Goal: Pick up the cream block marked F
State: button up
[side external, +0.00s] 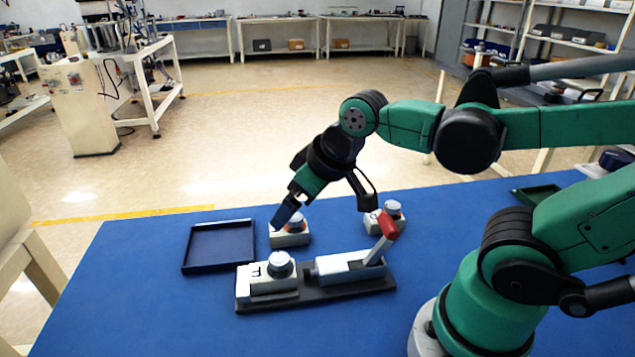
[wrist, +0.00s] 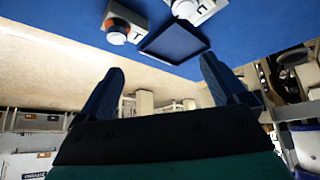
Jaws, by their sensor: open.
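The cream block with a dark letter that looks like F (side external: 254,285) sits in the near-left end of a dark fixture base (side external: 325,297), with a grey round knob on top. It shows partly at the top of the wrist view (wrist: 205,8), cut by the edge. My gripper (side external: 322,214) is open and empty above the table, behind the fixture and apart from this block; its spread fingers also show in the wrist view (wrist: 162,65). One finger overlaps a second cream block (side external: 290,240) with an orange-ringed knob; I cannot tell whether they touch.
An empty dark blue tray (side external: 218,268) lies at left. A green tray (side external: 535,194) is far right. The table's front left is clear.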

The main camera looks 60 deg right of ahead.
aim_at(270, 259)
jog(key=a+f+n+g, duration=0.1)
jog(key=f+n+g, duration=0.1)
jog(key=w+a+f+n+g, duration=0.1)
jog(key=n+g, duration=0.1)
jog(key=n, duration=0.1)
jog(key=w+a+f+n+g, duration=0.1)
jog(key=a+f+n+g, duration=0.1)
jog(key=shift+w+a+f+n, duration=0.1)
jog(key=shift+w+f+n, duration=0.15)
jog(key=shift+f+n, duration=0.15)
jog(key=shift+f, duration=2.85)
grip_shut()
